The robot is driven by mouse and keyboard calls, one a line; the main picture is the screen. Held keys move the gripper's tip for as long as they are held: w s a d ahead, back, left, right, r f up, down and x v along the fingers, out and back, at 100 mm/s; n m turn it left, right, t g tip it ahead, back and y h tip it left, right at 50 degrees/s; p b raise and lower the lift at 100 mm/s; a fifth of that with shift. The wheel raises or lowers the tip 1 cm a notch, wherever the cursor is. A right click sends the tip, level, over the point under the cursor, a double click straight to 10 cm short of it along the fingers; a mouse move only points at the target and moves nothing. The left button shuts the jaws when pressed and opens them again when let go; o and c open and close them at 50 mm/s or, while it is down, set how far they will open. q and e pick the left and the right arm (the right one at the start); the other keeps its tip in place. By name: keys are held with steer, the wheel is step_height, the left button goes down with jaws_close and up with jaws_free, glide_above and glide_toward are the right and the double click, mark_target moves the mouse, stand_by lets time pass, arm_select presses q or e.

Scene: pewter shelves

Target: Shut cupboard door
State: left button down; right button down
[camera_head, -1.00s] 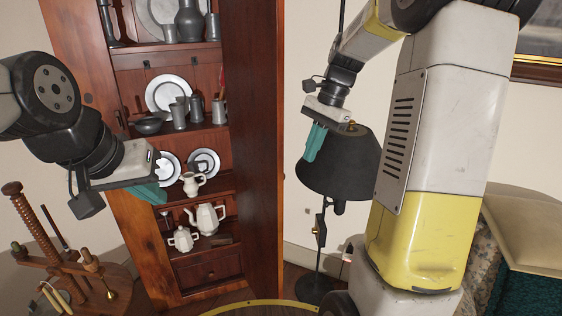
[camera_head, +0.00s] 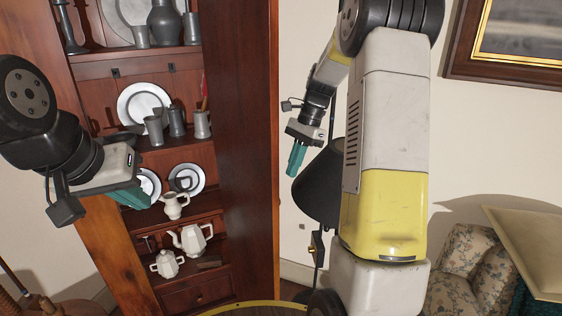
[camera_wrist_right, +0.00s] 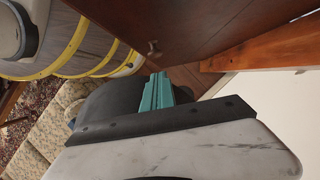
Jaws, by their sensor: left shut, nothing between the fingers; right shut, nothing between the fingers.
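The cupboard door (camera_head: 243,130) is a tall dark reddish-brown panel standing open at the right side of the cupboard (camera_head: 120,270). The shelves inside are in plain view. My left gripper (camera_head: 138,200) is shut and empty, in front of the lower shelves. My right gripper (camera_head: 295,160) is shut and empty, to the right of the door's right edge and apart from it in the picture. In the right wrist view, the teal fingers (camera_wrist_right: 157,92) point toward a dark wood panel with a small knob (camera_wrist_right: 153,48), seemingly the door.
A black lamp (camera_head: 320,190) stands just behind my right gripper. Pewter plates (camera_head: 143,103), cups and white pots (camera_head: 194,240) fill the shelves. A floral armchair (camera_head: 465,265) is at lower right. A wooden spinning-wheel-like object (camera_head: 15,285) is at lower left.

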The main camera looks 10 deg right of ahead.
steer(key=x, duration=0.6)
steer(key=shift+a+f, duration=0.2)
steer(key=shift+f, duration=0.15)
